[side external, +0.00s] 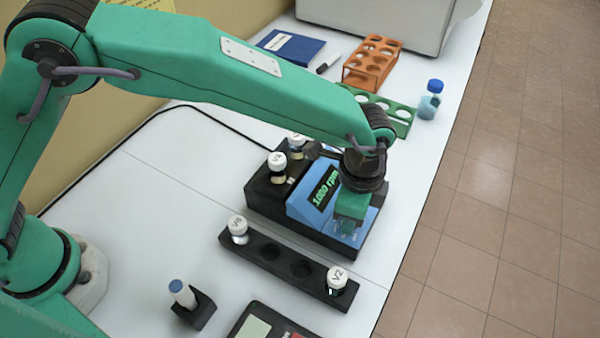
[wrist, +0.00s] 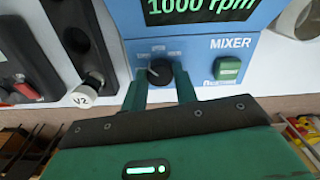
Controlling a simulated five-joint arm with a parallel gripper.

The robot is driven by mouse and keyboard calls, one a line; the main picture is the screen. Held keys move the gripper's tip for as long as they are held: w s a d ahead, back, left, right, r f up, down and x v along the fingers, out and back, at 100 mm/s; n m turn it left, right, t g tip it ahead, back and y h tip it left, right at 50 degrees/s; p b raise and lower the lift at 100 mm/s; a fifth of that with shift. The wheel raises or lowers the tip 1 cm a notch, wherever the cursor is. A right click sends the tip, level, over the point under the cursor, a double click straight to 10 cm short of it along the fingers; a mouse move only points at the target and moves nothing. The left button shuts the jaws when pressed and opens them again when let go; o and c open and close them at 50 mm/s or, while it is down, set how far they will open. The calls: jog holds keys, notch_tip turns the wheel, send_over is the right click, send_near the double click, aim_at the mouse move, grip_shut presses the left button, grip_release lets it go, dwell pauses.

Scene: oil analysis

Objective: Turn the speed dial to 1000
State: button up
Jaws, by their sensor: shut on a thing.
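The mixer (side external: 300,205) is a blue and black box on the white bench, and its blue front panel (wrist: 197,50) fills the upper middle of the wrist view. Its display (wrist: 197,8) reads 1000 rpm in green; the same display (side external: 325,188) shows in the side view. The black speed dial (wrist: 160,72) sits on the panel below the display, with small labels around it. My gripper (wrist: 161,88) has its two green fingers on either side of the dial, shut on it. In the side view, my gripper (side external: 350,215) covers the dial.
A green button (wrist: 228,70) is right of the dial. Capped vials stand on the mixer's black part, and a black rack (side external: 270,248) with vials V6 and V2 (side external: 337,280) stands in front. An orange rack (side external: 371,62), green rack and blue-capped bottle (side external: 430,100) are behind. The bench edge is at right.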

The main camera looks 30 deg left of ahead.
jog(key=o, duration=1)
jog(key=shift+r, duration=0.1)
jog(key=shift+r, duration=3.85)
